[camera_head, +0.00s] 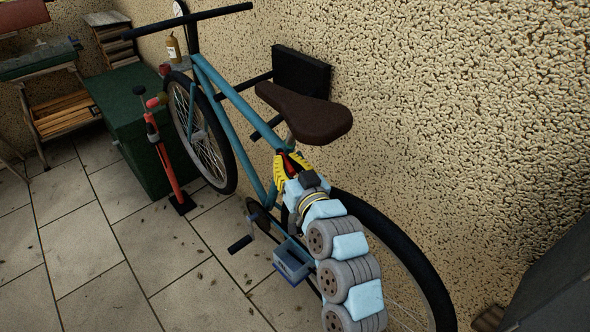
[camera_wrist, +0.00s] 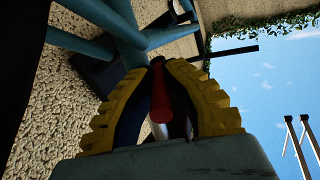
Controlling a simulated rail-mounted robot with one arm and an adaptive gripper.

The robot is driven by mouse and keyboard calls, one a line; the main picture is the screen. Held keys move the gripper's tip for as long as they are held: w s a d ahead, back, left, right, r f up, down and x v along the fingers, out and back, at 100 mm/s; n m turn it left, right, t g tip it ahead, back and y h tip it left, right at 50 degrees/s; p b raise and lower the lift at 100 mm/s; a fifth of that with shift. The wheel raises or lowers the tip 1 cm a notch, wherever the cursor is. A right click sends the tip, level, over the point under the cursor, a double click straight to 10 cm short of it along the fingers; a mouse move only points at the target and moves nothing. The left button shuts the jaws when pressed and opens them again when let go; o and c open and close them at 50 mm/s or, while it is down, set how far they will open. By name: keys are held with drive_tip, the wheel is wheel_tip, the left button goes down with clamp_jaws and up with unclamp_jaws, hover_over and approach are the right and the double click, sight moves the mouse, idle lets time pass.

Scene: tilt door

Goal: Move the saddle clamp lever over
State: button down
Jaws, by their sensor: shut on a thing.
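The saddle clamp lever is the red piece at the seat tube, just below the brown saddle (camera_head: 305,112) of the blue bicycle (camera_head: 236,97). In the wrist view the red lever (camera_wrist: 159,92) lies between the yellow fingers of my gripper (camera_wrist: 160,68). The fingers come together near its far end, and the gripper is shut on it. In the head view my gripper (camera_head: 289,164) is at the top of the seat tube, under the saddle. The fingers hide most of the lever and the clamp there.
The bicycle hangs on a black wall mount (camera_head: 301,72) against a rough beige wall. A red floor pump (camera_head: 163,155) stands by a green box (camera_head: 130,125) at the left. A small blue-grey bin (camera_head: 292,262) is below my arm.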

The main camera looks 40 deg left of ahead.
idle(0.4)
drive_tip(key=c, duration=1)
unclamp_jaws()
drive_tip(key=shift+r, duration=0.1)
drive_tip(key=shift+c, duration=0.2)
drive_tip(key=v, duration=1.2)
